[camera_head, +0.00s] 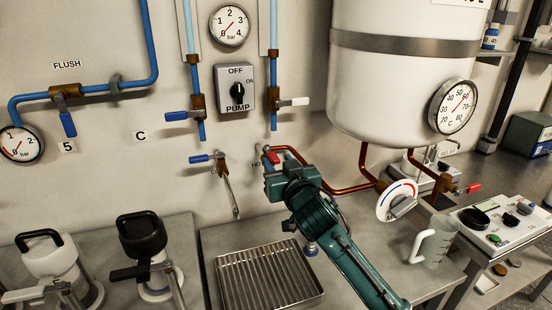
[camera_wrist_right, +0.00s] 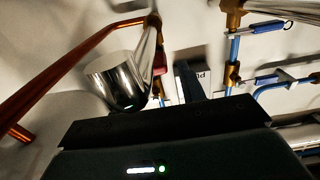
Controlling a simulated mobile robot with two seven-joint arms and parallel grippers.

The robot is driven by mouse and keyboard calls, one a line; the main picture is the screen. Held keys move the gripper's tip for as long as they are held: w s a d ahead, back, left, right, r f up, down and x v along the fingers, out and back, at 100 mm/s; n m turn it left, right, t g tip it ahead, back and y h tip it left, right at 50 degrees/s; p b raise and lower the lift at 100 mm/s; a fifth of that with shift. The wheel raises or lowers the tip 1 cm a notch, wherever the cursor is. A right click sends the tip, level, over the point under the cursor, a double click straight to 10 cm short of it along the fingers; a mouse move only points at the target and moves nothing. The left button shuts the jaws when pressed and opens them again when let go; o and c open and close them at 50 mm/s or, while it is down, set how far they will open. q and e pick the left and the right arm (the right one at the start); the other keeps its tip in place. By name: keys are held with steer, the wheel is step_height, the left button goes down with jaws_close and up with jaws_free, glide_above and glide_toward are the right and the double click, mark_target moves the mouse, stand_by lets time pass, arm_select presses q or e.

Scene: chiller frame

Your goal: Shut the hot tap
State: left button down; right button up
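The hot tap's red handle (camera_head: 272,157) is on the wall at the end of the copper pipe, beside a partly covered label. My right gripper (camera_head: 273,166) is right at this handle, and its teal body hides the tap's lower part. In the right wrist view a small red part (camera_wrist_right: 159,64) shows behind a shiny metal cylinder (camera_wrist_right: 120,82), above my gripper's dark body. I cannot tell whether the fingers touch the handle, or whether they are open or shut. My left gripper is not in view.
A blue-handled tap (camera_head: 207,158) with a hanging spout is just left. The copper pipe (camera_head: 345,191) runs right towards the white tank (camera_head: 400,90). A drain grate (camera_head: 268,279) lies below.

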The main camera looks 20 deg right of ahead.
mark_target(271, 154)
steer(key=shift+w, duration=1.25)
steer(key=shift+c, duration=0.2)
jaws_close()
